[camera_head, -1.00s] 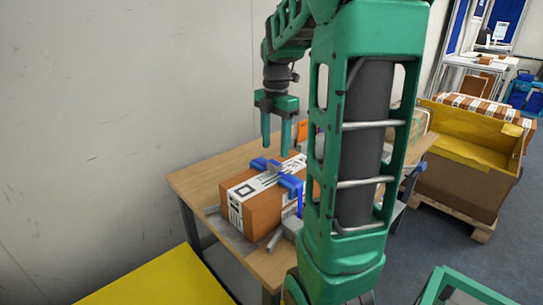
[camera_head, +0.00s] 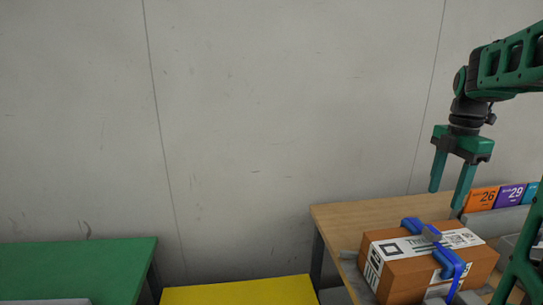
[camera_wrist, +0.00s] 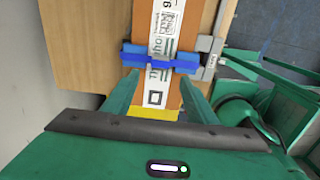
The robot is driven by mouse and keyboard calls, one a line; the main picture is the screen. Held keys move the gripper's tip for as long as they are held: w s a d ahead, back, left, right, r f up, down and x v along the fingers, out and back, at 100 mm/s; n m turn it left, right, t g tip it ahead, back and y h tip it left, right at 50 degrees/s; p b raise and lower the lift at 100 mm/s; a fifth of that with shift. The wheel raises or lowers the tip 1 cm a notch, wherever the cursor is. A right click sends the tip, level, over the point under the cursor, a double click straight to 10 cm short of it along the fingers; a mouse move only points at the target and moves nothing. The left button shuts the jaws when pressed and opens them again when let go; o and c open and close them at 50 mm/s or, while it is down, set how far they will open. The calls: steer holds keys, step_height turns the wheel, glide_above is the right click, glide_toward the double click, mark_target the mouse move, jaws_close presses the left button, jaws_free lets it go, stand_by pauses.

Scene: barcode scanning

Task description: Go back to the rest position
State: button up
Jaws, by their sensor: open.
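My gripper (camera_head: 451,191) is open and empty in the head view, with its fingers pointing down above the wooden table. A blue clamp-like piece (camera_head: 450,262) lies across the top of the box. In the wrist view my gripper (camera_wrist: 168,92) shows two green fingers spread apart, with the box (camera_wrist: 174,95) and the blue piece (camera_wrist: 158,60) seen between and beyond them. The fingers appear apart from the box.
The wooden table (camera_head: 350,219) stands against a grey wall. A green table (camera_head: 75,264) is at the left and a yellow surface (camera_head: 245,292) at the lower middle. Coloured number cards (camera_head: 484,199) stand behind the box at the right. The space above the left tables is clear.

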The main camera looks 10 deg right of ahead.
steer(key=s+a+f+m, duration=0.6)
steer(key=s+m, duration=0.3)
steer(key=m, duration=0.2)
steer(key=s+a+f+m, duration=0.6)
steer(key=s+m, duration=0.3)
steer(key=m, duration=0.3)
steer(key=shift+s+a+m, duration=0.3)
steer(key=shift+s+a, duration=0.1)
steer(key=shift+a, duration=0.05)
steer(key=shift+w+f, duration=0.3)
steer(key=shift+w, duration=0.3)
steer(key=shift+c, duration=0.3)
